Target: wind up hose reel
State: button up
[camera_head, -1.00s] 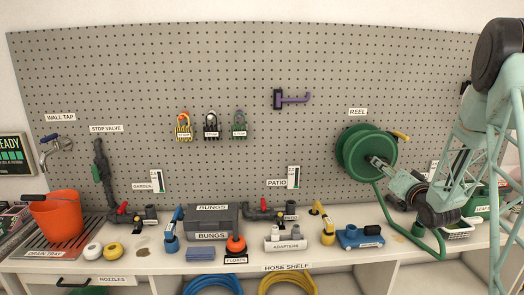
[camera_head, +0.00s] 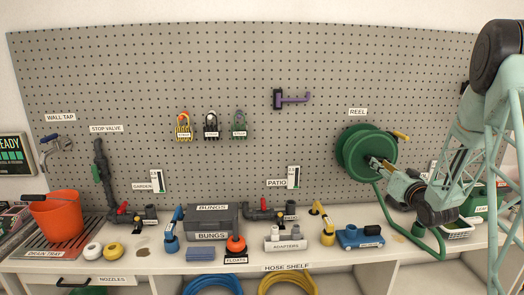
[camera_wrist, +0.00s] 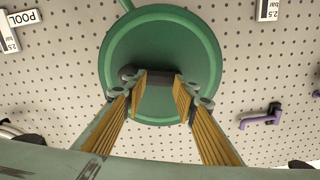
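The hose reel is a green round drum (camera_head: 357,150) on the pegboard at the right, under the REEL label. An orange-yellow handle (camera_head: 401,136) sticks out at its upper right. Green hose (camera_head: 385,208) hangs from it to the shelf. My gripper (camera_head: 376,163) is at the drum's front face. In the wrist view, my gripper's yellow-padded fingers (camera_wrist: 160,84) stand apart in front of the green disc (camera_wrist: 190,50). A dark block (camera_wrist: 158,78) at the disc's middle shows between the fingertips. I cannot tell whether the fingers touch it.
A purple hook (camera_head: 291,98) is on the pegboard left of the reel. Blue fitting (camera_head: 360,237) and adapters tray (camera_head: 285,245) stand on the shelf below. The pegboard between hook and reel is clear.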

jog(key=shift+w, duration=0.3)
grip_shut()
dwell(0.5)
jog(key=shift+a+m+p, duration=0.1)
jog(key=shift+m+p, duration=5.05)
jog(key=shift+m, duration=7.45)
jog(key=c, duration=0.7)
grip_release()
jog(key=shift+c, duration=0.2)
